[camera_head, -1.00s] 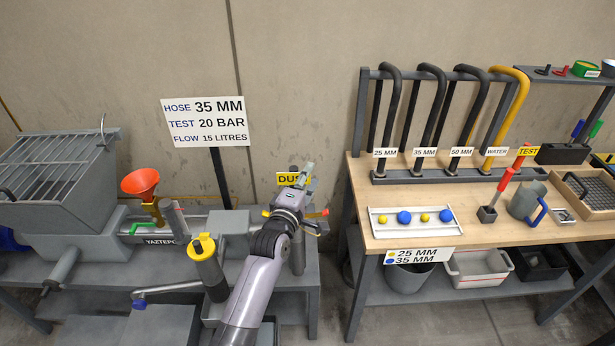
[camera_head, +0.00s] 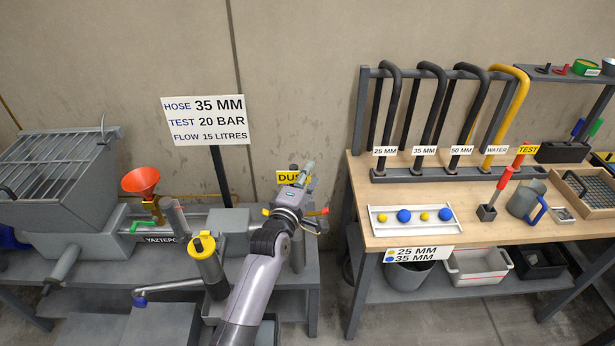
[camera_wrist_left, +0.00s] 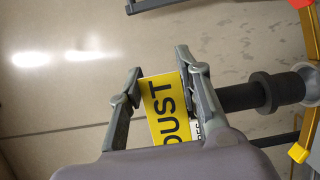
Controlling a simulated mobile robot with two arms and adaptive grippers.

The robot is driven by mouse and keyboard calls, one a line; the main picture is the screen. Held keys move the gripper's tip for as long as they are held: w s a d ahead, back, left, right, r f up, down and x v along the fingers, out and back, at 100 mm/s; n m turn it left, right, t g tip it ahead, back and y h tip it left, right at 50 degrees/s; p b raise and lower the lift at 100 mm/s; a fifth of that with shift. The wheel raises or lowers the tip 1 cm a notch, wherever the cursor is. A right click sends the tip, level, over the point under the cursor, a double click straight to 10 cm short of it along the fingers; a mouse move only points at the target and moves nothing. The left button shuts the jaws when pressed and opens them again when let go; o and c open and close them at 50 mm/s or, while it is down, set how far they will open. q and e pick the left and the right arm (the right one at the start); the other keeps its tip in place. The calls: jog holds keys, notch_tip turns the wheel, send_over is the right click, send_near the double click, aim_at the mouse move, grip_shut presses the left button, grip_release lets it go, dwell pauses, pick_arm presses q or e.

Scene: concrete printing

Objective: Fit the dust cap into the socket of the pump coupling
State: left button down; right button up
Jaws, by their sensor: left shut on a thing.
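My left gripper (camera_head: 307,172) is shut on the dust cap, a dark stepped cylinder (camera_wrist_left: 235,97) with a yellow DUST tag (camera_wrist_left: 166,108). In the head view the gripper hides most of the cap, and part of the tag (camera_head: 287,177) shows behind the fingers. The pump coupling (camera_head: 297,250) stands under the gripper, with a yellow lever and a red lever at its sides. In the left wrist view its grey round socket (camera_wrist_left: 308,76) is at the cap's far end. I cannot tell whether the cap's end is inside the socket or just above it. My right gripper is not in view.
An orange funnel (camera_head: 141,181) and a yellow-topped grey cylinder (camera_head: 204,250) stand left of my arm. A sign (camera_head: 208,120) is behind.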

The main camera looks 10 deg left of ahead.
pick_arm(q)
jog(key=shift+f, duration=0.2)
jog(key=shift+f+b, duration=1.55)
jog(key=shift+f, duration=0.35)
jog(key=c, duration=1.4)
grip_release()
jog(key=shift+r, duration=0.1)
jog(key=o, duration=0.3)
jog(key=shift+s, duration=0.1)
